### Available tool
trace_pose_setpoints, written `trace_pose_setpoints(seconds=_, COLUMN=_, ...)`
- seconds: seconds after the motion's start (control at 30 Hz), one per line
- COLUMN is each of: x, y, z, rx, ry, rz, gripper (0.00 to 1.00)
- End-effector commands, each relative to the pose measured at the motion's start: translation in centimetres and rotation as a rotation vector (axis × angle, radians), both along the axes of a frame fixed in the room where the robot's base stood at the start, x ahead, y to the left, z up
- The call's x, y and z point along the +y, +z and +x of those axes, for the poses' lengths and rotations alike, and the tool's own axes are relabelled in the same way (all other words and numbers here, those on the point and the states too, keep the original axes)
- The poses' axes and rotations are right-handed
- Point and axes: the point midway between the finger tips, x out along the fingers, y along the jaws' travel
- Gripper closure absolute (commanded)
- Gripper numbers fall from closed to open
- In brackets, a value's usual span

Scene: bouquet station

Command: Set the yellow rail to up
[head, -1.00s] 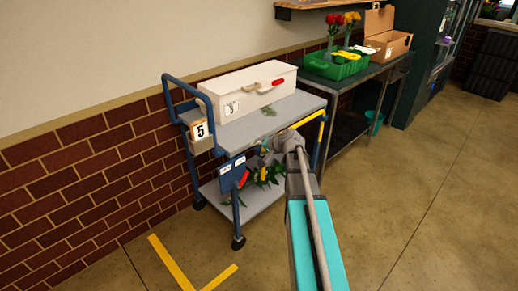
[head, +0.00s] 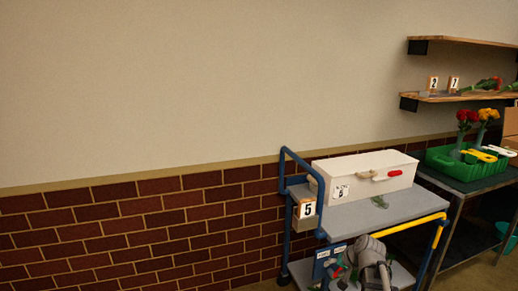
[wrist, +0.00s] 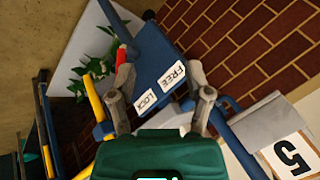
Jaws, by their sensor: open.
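The yellow rail (head: 410,223) runs along the front edge of the cart's grey top shelf (head: 372,214), at about its height. In the wrist view a yellow bar (wrist: 92,98) shows beside the left finger, partly hidden by it. My gripper (wrist: 160,95) is open and empty, its fingers apart. It faces the blue plate (wrist: 168,62) with FREE and LOCK labels on the cart's end. A red lever tip (wrist: 121,57) shows by the plate, close to the left finger. In the head view my wrist (head: 371,256) covers part of the cart below the rail.
A white box (head: 365,174) with a red-ended handle stands on the cart top. A number 5 tag (head: 307,208) hangs at its left end. Greenery (wrist: 95,65) lies on the lower shelf. A table with a green crate (head: 455,168) stands at right; a brick wall is behind.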

Motion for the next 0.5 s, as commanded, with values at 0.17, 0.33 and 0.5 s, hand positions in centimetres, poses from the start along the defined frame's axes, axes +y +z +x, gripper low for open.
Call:
trace_pose_setpoints(seconds=0.17, x=4.4, y=-1.6, z=-5.0, rx=0.129, ry=0.152, rz=-0.136, gripper=0.35)
trace_pose_setpoints(seconds=0.33, x=6.8, y=-2.5, z=-9.0, rx=0.237, ry=0.266, rz=-0.255, gripper=0.35)
trace_pose_setpoints(seconds=0.5, x=8.1, y=-2.9, z=-11.9, rx=0.314, ry=0.339, rz=-0.347, gripper=0.35)
